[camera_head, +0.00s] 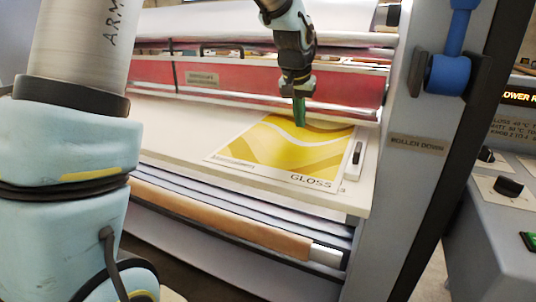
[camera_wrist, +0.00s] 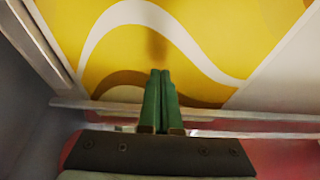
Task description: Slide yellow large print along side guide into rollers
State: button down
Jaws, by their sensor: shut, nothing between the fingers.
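The yellow large print (camera_head: 283,151), with white waves and the word GLOSS, lies flat on the white feed table (camera_head: 170,125). Its far edge is near the rollers (camera_head: 345,113). The side guide (camera_head: 357,152) is a short pale piece with a dark slot by the print's right edge. My gripper (camera_head: 299,123) points down over the print's far part. Its green fingers are shut and empty. In the wrist view the shut fingers (camera_wrist: 160,74) hang over the print (camera_wrist: 205,25); I cannot tell whether they touch it.
A grey side frame (camera_head: 415,110) with a blue handle (camera_head: 450,72) and a ROLLER DOWN label rises at the right. A control panel (camera_head: 500,195) stands beyond it. A red panel (camera_head: 240,82) runs behind the table. The table's left part is bare.

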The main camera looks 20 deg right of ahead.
aim_at(304, 129)
jog(key=shift+f, duration=0.3)
jog(key=shift+f+b, duration=0.4)
jog(key=shift+f, duration=0.05)
jog(key=shift+f, duration=0.15)
dwell(0.4)
jog(key=shift+w+d+p, duration=0.6)
jog(key=shift+w+d, duration=0.3)
jog(key=shift+d, duration=0.1)
jog(key=shift+r+p, duration=0.8)
jog(key=shift+r, duration=0.35)
